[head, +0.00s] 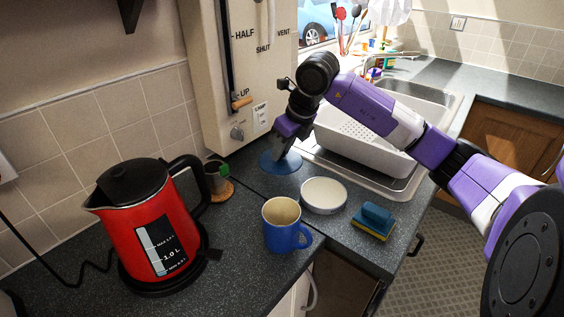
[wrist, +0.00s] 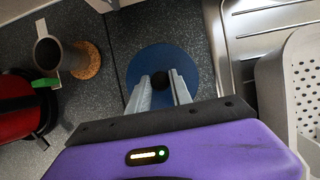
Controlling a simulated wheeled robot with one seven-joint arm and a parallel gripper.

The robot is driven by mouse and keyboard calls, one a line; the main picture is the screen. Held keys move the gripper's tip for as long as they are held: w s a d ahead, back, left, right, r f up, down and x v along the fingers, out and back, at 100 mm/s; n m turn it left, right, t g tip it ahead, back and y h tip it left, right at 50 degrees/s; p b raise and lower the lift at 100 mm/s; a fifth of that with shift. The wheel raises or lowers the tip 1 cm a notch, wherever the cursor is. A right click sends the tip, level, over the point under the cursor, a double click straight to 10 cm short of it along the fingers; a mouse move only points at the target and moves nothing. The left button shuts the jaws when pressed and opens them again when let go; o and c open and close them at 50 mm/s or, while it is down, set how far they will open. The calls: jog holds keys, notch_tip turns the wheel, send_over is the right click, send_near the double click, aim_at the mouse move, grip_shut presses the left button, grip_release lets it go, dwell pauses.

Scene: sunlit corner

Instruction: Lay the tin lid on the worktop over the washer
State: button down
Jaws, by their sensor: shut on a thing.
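The tin lid (head: 268,164) is a blue disc with a dark knob. My gripper (head: 285,150) is shut on the knob, with the lid level below it. In the wrist view the lid (wrist: 197,62) shows between and around the finger tips (wrist: 166,82), close to the worktop seam. I cannot tell whether it touches the worktop or hangs just above it. The grey speckled worktop (head: 335,232) right of the seam runs towards the sink. The washer is not clearly seen; only a dark gap shows below the worktop's front edge.
A round white tin (head: 323,196), a blue mug (head: 282,228) and a blue-yellow sponge (head: 374,221) stand in front of the lid. A red kettle (head: 150,225) and a cup on a cork mat (head: 222,190) are left. The sink with a white basin (head: 362,142) is right.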

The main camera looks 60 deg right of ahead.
aim_at(282, 161)
jog(key=shift+f, duration=2.35)
jog(key=shift+f, duration=0.2)
jog(key=c, duration=1.2)
grip_release()
jog(key=shift+r, duration=0.1)
jog(key=shift+o, duration=0.2)
jog(key=shift+r, duration=0.1)
jog(key=shift+r, duration=0.2)
jog(key=v, duration=1.1)
jog(key=shift+s+r+b, duration=0.2)
jog(key=shift+r+b, duration=0.05)
jog(key=shift+b, duration=0.05)
jog(key=shift+s+a, duration=0.1)
